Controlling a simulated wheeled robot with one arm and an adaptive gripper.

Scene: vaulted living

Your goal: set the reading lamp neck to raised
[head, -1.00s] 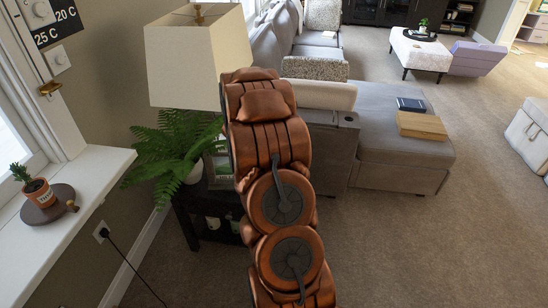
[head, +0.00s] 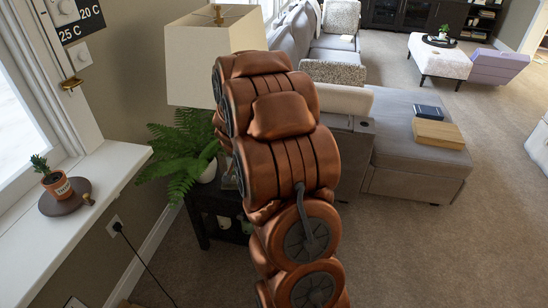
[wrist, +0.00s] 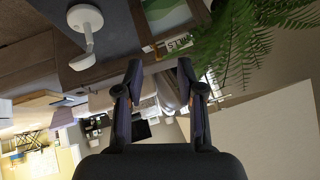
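A small white lamp (wrist: 86,20), which looks like the reading lamp, shows at the upper left of the wrist view. It has a round base and a short neck reaching to a white end piece (wrist: 82,61). It is on a dark surface, and the view is turned over, so I cannot tell how far its neck is raised. In the head view I cannot make it out; my arm covers much of the side table. My gripper (wrist: 159,68) is open and empty in the wrist view, its fingers apart, to the right of the lamp and not touching it.
A fern (head: 183,155) and a large cream lampshade (head: 205,62) are beside my arm. The dark side table (head: 203,222) stands below. A windowsill (head: 95,200) with a potted cactus (head: 57,185) is at left, a grey sofa (head: 415,165) at right. Carpet at right is open.

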